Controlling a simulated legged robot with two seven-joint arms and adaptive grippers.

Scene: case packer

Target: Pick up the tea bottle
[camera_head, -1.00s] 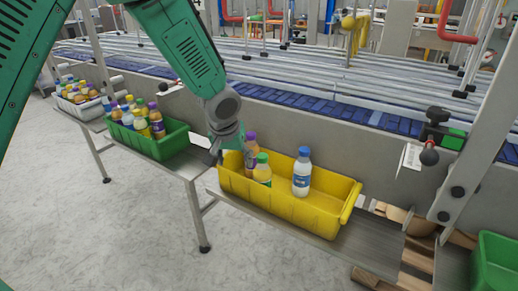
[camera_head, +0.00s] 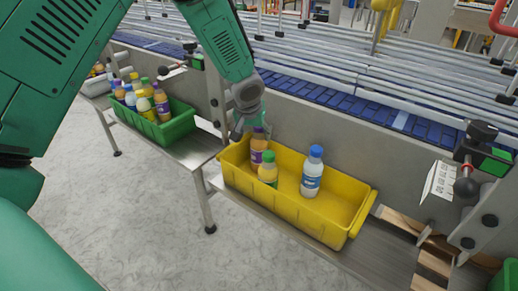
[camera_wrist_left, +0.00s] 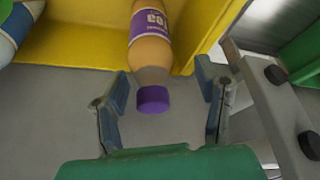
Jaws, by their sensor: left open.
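The tea bottle (camera_head: 257,150), orange with a purple label, stands in the left part of the yellow bin (camera_head: 330,222). In the left wrist view the tea bottle (camera_wrist_left: 152,45) shows its label and purple cap. My left gripper (camera_head: 252,124) is at the bottle's top and partly hides the cap. In the left wrist view my left gripper (camera_wrist_left: 163,100) is open, with the purple cap between its two fingers and a gap on each side. My right gripper is not in view.
A green bin (camera_head: 178,129) with several bottles is to the left. The conveyor's grey side wall (camera_head: 390,168) runs close behind. The yellow bin's right part is empty.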

